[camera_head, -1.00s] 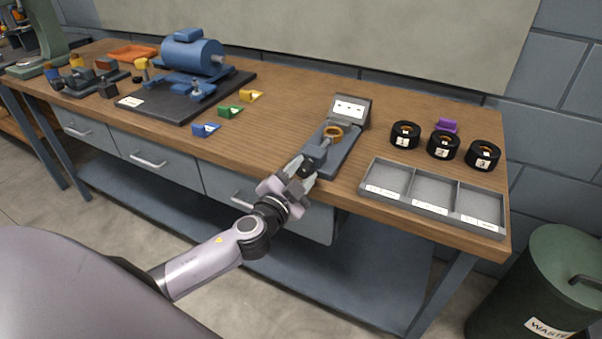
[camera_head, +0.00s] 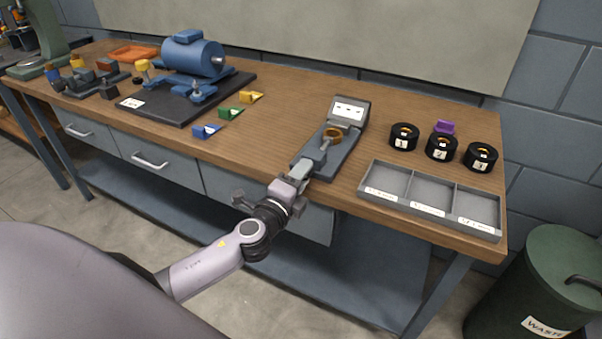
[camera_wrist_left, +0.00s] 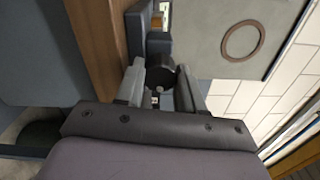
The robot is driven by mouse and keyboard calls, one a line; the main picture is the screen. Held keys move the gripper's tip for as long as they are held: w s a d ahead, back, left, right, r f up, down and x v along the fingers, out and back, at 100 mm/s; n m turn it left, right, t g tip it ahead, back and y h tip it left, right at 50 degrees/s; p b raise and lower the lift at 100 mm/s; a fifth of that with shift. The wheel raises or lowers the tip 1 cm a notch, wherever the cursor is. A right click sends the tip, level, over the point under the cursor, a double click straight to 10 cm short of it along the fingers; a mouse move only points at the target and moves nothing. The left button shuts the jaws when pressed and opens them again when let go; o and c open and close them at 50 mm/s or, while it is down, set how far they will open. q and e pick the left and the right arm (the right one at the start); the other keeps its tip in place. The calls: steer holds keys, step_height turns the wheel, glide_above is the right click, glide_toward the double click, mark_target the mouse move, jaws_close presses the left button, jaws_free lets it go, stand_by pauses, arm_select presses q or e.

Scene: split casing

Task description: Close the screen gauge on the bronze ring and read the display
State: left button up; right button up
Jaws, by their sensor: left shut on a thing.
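The grey screen gauge (camera_head: 344,152) lies near the bench's front edge, its tilted display (camera_head: 349,108) at the far end. The display has small dark marks, too small to read. The bronze ring (camera_head: 333,132) sits on the gauge just before the display. A grey sliding part points at it; I cannot tell whether they touch. My left gripper (camera_head: 304,170) is shut on the near end of the gauge's slide. In the left wrist view the fingers (camera_wrist_left: 160,88) flank a dark round part. My right gripper is not in view.
Black numbered rings (camera_head: 441,147) and a three-compartment tray (camera_head: 430,198) are right of the gauge. A purple block (camera_head: 444,126) stands behind them. Bench space directly left of the gauge is clear.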

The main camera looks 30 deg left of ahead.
arm_select(q)
steer(key=m+p, duration=0.1)
steer(key=m, duration=0.4)
stand_by(0.5)
steer(key=o, duration=1)
steer(key=shift+o, duration=0.2)
steer(key=shift+f, duration=0.1)
